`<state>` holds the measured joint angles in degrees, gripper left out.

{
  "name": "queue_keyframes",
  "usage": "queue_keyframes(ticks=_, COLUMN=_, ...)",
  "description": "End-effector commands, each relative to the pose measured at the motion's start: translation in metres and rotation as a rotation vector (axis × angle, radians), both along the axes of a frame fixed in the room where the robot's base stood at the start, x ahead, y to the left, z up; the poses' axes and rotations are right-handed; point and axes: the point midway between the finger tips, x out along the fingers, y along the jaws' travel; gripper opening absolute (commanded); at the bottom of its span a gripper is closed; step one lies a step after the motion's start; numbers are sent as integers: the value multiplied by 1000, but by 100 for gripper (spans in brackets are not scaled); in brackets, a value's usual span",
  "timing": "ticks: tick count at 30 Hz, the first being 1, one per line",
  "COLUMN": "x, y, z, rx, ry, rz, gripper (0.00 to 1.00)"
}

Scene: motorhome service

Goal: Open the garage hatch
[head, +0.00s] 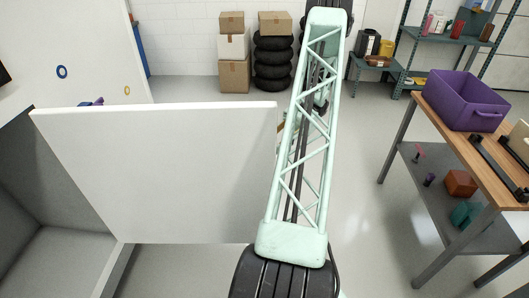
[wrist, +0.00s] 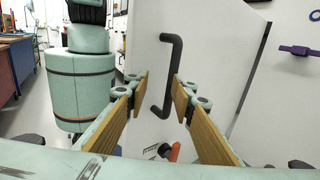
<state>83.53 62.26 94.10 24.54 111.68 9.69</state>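The white garage hatch (head: 165,165) stands swung out from the vehicle wall in the head view, with the grey compartment (head: 55,225) exposed at lower left. In the wrist view the hatch's outer face (wrist: 215,65) carries a dark bar handle (wrist: 168,75), upright and slightly tilted. My gripper (wrist: 160,88) is open in front of this face. Its two wood-coloured fingers are spread, one on each side of the handle in the picture. I see no clear contact, and the exact depth gap cannot be told. In the head view my gripper is mostly hidden behind my arm and the hatch.
A purple fitting (wrist: 300,50) sits on the vehicle wall beyond the hatch edge. A small orange part (wrist: 174,152) shows below the handle. A workbench (head: 449,105) with a purple crate (head: 463,100) stands at right. Stacked tyres (head: 273,65) and boxes are behind. Floor between is clear.

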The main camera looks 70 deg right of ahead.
Motion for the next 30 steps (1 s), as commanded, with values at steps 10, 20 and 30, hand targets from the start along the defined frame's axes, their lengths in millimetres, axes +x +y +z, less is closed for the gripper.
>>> queue_keyframes(ticks=10, x=-8, y=-25, z=0, rx=0, ry=0, rz=0, gripper=23)
queue_keyframes(ticks=20, x=-8, y=-28, z=0, rx=1, ry=0, rz=0, gripper=23)
queue_keyframes(ticks=30, x=-8, y=-27, z=0, rx=1, ry=0, rz=0, gripper=23)
